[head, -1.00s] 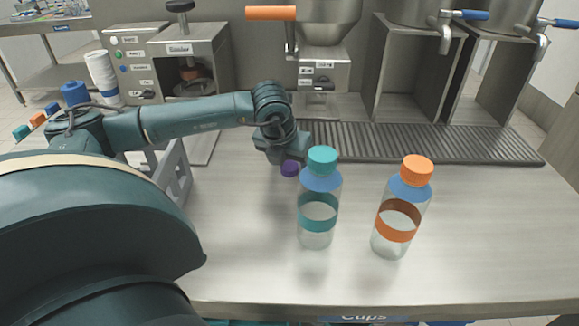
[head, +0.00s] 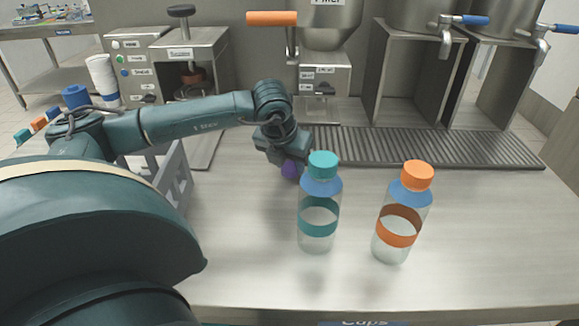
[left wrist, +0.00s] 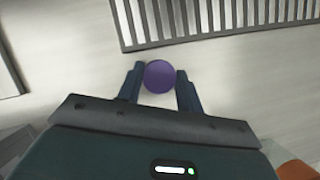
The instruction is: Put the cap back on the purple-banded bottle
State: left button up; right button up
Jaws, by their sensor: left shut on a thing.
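The purple cap (head: 291,168) is between the fingers of my left gripper, behind and left of the teal-banded bottle (head: 318,232). My left gripper (left wrist: 160,82) is shut on the cap; its two fingers are at the cap's sides in the left wrist view, with the cap's round purple face (left wrist: 160,76) between them. In the head view the gripper is low over the counter, and I cannot tell whether the cap touches it. The purple-banded bottle is not seen in either view. My right gripper is not in view.
The teal-capped bottle and an orange-capped bottle (head: 392,245) stand upright at front centre and right. A ribbed drain grate (head: 430,149) lies behind them. Dispensers and taps line the back. The counter (head: 490,235) is clear at the right and front.

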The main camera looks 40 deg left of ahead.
aim_at(289, 167)
pick_arm(q)
notch_tip(289, 167, up, 9)
dwell(0.3)
